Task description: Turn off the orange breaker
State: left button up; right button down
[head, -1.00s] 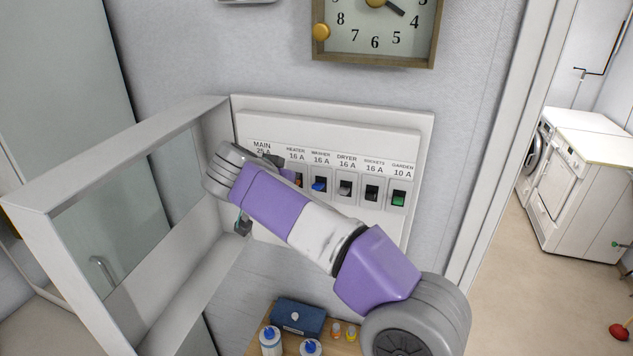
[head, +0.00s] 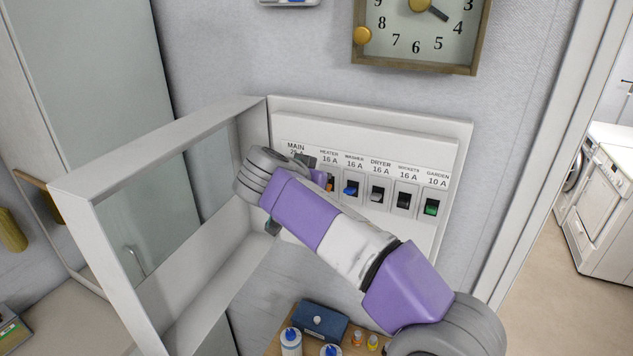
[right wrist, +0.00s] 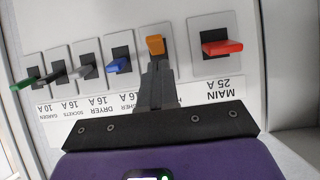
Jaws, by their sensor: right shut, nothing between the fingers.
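The orange breaker (right wrist: 155,45) sits under the HEATER label, between the red MAIN breaker (right wrist: 222,48) and the blue WASHER breaker (right wrist: 120,66). In the head view only a sliver of the orange breaker (head: 330,184) shows beside my right arm. My right gripper (right wrist: 157,66) is shut and empty, its fingertips right at the orange lever in the right wrist view, which looks upside down at the panel. I cannot tell whether they touch the lever. In the head view the arm hides the fingertips. My left gripper is not in view.
The breaker box's cover frame (head: 165,140) stands open at left. Grey DRYER (head: 377,195), black SOCKETS (head: 404,200) and green GARDEN (head: 431,207) breakers continue rightward. A clock (head: 420,35) hangs above. Bottles (head: 291,342) and a blue box (head: 320,318) stand below.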

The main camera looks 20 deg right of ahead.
jog(key=r+p+v, duration=0.1)
jog(key=p+v, duration=0.1)
jog(key=v, duration=1.1)
jog(key=shift+w+d, duration=0.2)
jog(key=shift+w, duration=0.05)
jog(key=shift+r, duration=0.1)
